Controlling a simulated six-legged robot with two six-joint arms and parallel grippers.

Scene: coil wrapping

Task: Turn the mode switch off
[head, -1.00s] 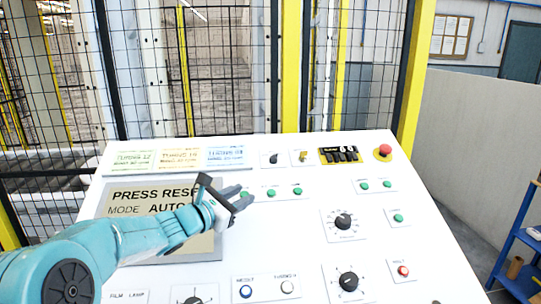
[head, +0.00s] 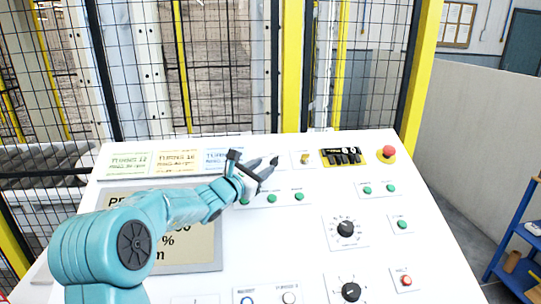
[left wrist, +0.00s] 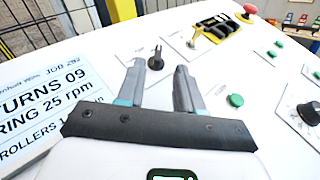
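A small black selector knob (left wrist: 156,57) stands on a white plate on the sloping panel in the left wrist view. Its label is too small to read, so I cannot be sure it is the mode switch. In the head view my gripper covers most of it. My left gripper (head: 272,163) is open and empty, over the upper middle of the panel. In the left wrist view its fingers (left wrist: 161,72) are apart, and the knob shows beyond their tips, between them. I see no contact. My right gripper is not in view.
A brass-coloured key-like switch (head: 305,158) is right of the knob, then a yellow-and-black block (head: 343,156) and a red mushroom button (head: 388,153). Green buttons (head: 298,196) lie below. A display (head: 190,240) is at the left. A mesh fence (head: 220,70) stands behind the panel.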

